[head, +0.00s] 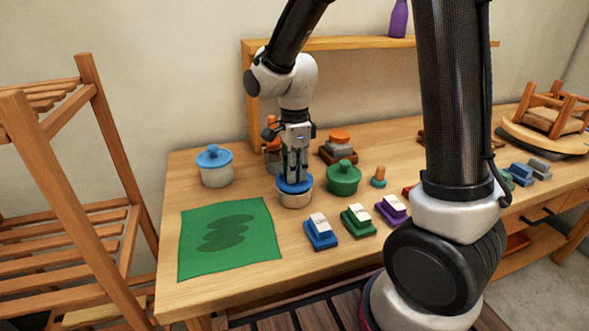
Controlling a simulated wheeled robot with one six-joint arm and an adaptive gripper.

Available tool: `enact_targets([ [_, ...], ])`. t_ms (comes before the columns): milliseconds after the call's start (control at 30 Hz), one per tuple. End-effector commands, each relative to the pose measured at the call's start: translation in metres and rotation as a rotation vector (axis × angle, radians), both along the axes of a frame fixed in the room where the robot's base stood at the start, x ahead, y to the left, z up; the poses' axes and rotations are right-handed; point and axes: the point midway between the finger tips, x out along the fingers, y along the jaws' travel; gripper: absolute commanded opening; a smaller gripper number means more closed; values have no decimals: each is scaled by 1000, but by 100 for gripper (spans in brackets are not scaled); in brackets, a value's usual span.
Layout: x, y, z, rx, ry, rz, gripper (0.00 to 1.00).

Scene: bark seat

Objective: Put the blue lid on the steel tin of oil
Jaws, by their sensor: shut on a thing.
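My gripper (293,178) points down near the middle of the table and is shut on the knob of a blue lid (296,187). The lid is over the mouth of a round, pale tan tin (294,200), level and close to its rim. I cannot tell whether it is seated or slightly above. The tin's contents are hidden. A second blue lid (214,154) sits on a white tin (216,175) to the left. A greyish container (272,158) behind my gripper is partly hidden, so I cannot tell which tin is steel.
A green lidded pot (343,180) stands close right of my gripper. Blue, green and purple blocks with white labels (357,221) line the front. A green cloth (228,240) lies front left. A wooden shelf (350,43) stands behind, and an upturned stool (548,118) is far right.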

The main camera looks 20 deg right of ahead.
Motion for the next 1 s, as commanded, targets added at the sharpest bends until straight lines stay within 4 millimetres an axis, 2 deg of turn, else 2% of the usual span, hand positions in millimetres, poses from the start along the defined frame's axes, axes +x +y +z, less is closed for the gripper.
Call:
enact_targets([
  [600, 0, 0, -12, 0, 1, 0, 5],
  [633, 0, 0, -11, 0, 0, 0, 30],
  [733, 0, 0, -11, 0, 0, 0, 49],
  [967, 0, 0, -11, 0, 0, 0, 50],
  [1000, 0, 0, -11, 0, 0, 0, 56],
])
